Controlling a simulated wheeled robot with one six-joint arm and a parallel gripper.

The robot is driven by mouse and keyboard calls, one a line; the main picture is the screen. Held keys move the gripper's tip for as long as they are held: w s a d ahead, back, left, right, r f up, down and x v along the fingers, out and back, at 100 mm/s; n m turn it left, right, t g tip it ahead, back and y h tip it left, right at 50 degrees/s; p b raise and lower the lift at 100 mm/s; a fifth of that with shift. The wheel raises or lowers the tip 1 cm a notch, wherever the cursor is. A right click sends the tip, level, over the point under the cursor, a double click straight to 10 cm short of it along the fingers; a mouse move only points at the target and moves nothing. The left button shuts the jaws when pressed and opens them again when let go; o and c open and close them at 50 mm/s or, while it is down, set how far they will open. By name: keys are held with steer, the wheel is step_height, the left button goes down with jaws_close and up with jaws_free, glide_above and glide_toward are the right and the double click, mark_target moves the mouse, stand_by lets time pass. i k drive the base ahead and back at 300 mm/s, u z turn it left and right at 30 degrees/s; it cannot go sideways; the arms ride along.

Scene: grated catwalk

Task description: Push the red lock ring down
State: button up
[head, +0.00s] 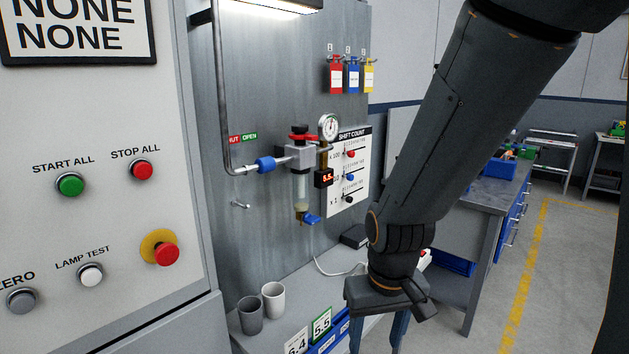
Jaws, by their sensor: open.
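The red lock ring (299,137) sits under a black knob (299,128) on top of the grey regulator (300,157), which is mounted on the metal wall panel. The ring is small here, and I cannot tell whether it is raised or down. My gripper (378,332) points downward at the lower middle, in front and to the right of the regulator and well below it. Its blue fingers are apart, and their tips run out of the bottom of the picture. It is open and nothing shows between the fingers.
A round gauge (329,127), a red-digit display (323,177) and a blue drain valve (312,219) crowd the regulator. A blue-collared pipe (265,164) enters from the left. Two grey cups (273,301) stand on the ledge below. A control cabinet (100,220) fills the left.

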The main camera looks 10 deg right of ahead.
mark_target(308, 136)
steer(key=k, duration=1.3)
steer(key=z, duration=0.95)
steer(key=i, duration=1.1)
steer(key=u, duration=0.5)
steer(key=i, duration=0.45)
steer(key=u, duration=0.55)
